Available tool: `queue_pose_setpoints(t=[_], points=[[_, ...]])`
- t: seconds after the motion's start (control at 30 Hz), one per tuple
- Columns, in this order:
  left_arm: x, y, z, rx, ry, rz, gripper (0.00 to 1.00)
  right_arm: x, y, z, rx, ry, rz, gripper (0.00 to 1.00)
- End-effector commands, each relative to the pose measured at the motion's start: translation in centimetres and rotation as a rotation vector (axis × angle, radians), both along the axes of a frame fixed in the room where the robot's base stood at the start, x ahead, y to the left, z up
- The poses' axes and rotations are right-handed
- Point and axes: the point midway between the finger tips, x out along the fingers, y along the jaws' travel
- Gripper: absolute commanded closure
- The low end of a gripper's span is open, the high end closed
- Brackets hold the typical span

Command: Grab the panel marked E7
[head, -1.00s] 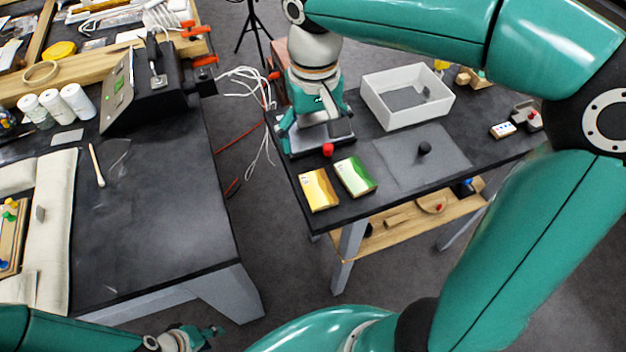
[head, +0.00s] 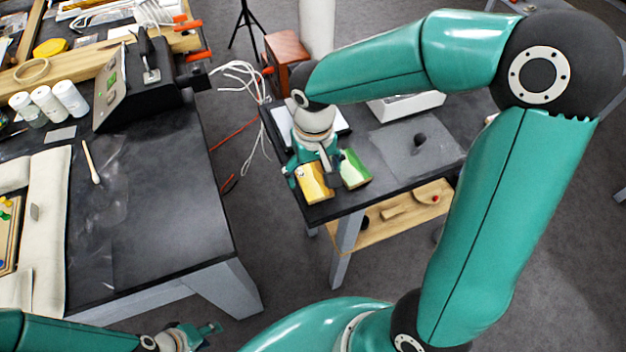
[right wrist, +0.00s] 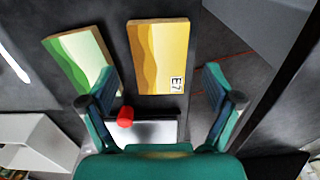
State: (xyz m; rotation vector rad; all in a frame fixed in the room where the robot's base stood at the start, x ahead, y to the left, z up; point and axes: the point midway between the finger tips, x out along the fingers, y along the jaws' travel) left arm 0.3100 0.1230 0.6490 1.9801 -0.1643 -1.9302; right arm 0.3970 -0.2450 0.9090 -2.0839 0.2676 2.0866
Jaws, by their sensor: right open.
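The panel marked E7 is the yellow-orange one (right wrist: 158,50); its label shows at its lower right corner in the right wrist view. In the head view this yellow panel (head: 314,186) lies flat near the front left corner of the right-hand table, partly covered by my right gripper (head: 318,172). In the right wrist view my right gripper (right wrist: 160,78) is open and empty, its fingers spread wider than the panel. A green and cream panel (right wrist: 80,60) lies beside it, also seen in the head view (head: 353,170). My left gripper (head: 205,333) is at the bottom left; its jaws are unclear.
A red knob (right wrist: 125,117) stands by a pale plate near the panels. A white open box (head: 405,106) is at the table's back, partly hidden by my right arm. A grey mat (head: 445,148) with a dark knob lies right of the panels. The left workbench (head: 170,210) has bare room.

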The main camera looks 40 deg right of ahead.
Motion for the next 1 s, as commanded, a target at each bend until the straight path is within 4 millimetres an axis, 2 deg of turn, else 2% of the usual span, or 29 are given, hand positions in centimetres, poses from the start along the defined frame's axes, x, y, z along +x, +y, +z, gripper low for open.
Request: queue_pose_setpoints(t=[0.13, 0.4, 0.47, 0.8, 1.0], points=[[0.0, 0.0, 0.0, 0.000, 0.000, 0.000, 0.60, -0.1, 0.0, -1.7, 0.000, 0.002, 0.001, 0.10], [0.0, 0.0, 0.0, 0.000, 0.000, 0.000, 0.60, 0.0, 0.0, -2.0, 0.001, -0.001, 0.000, 0.10], [0.0, 0.0, 0.0, 0.000, 0.000, 0.000, 0.60, 0.0, 0.0, -2.0, 0.001, -0.001, 0.000, 0.19], [0.0, 0.0, 0.0, 0.000, 0.000, 0.000, 0.60, 0.0, 0.0, -2.0, 0.001, -0.001, 0.000, 0.75], [0.0, 0.0, 0.0, 0.000, 0.000, 0.000, 0.60, 0.0, 0.0, -2.0, 0.001, -0.001, 0.000, 0.75]])
